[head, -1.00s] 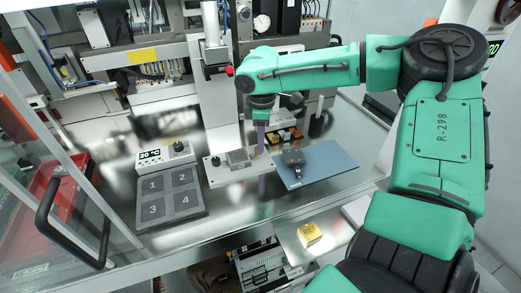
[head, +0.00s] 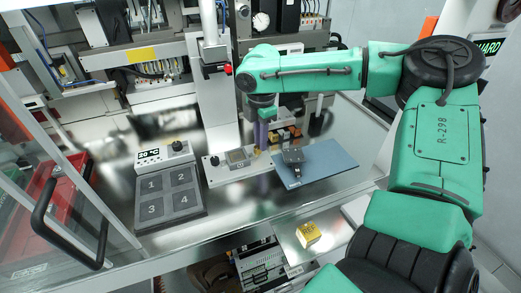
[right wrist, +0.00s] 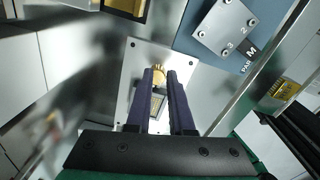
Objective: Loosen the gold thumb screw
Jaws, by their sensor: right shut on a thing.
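The gold thumb screw (right wrist: 159,72) shows in the right wrist view near the end of a silver plate (right wrist: 133,62), beside a small square socket (right wrist: 158,104). My right gripper (right wrist: 161,75) has its two dark purple fingers on either side of the screw and is shut on it. In the head view the right gripper (head: 262,146) points down at the right end of the same plate (head: 222,177), and its fingers mostly hide the screw. My left gripper is not in view.
A grey numbered tray (head: 152,211) and a temperature box (head: 165,157) stand to the left. A column (head: 217,115) rises behind the plate. A yellow box (head: 308,233) sits at the front.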

